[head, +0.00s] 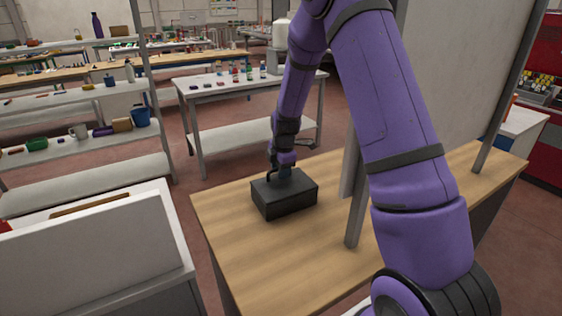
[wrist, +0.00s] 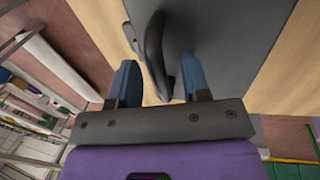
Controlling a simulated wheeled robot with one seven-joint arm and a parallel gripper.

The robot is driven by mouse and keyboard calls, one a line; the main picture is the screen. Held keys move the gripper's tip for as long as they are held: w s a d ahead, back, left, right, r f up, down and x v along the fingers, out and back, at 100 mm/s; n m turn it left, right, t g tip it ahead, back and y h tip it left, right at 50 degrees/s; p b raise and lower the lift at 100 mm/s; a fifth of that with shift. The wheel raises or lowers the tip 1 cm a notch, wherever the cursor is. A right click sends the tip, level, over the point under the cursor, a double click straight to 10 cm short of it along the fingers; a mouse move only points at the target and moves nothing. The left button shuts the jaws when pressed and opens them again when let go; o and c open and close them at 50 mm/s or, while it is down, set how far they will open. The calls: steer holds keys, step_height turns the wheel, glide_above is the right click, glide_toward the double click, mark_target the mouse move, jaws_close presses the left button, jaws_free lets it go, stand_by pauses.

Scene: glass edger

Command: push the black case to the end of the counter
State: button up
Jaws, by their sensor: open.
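The black case (head: 285,198) sits flat on the wooden counter (head: 240,255), close to the counter's far left corner. In the wrist view the case's dark top (wrist: 208,45) fills the upper middle, with a curved black handle (wrist: 154,48) on it. My gripper (head: 279,176) is at the far side of the case's top. In the wrist view my gripper (wrist: 160,85) has its two blue fingers apart, with the handle's end between or just beyond them. I cannot tell whether the fingers touch the handle or the case.
A grey upright post (head: 355,210) and a pale panel stand on the counter right of the case. A white box-like unit (head: 95,240) stands left, across a gap. A white table (head: 245,85) is behind. Bare counter lies in front of the case.

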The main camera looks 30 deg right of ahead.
steer(key=shift+f, duration=0.2)
steer(key=shift+c, duration=0.3)
jaws_close()
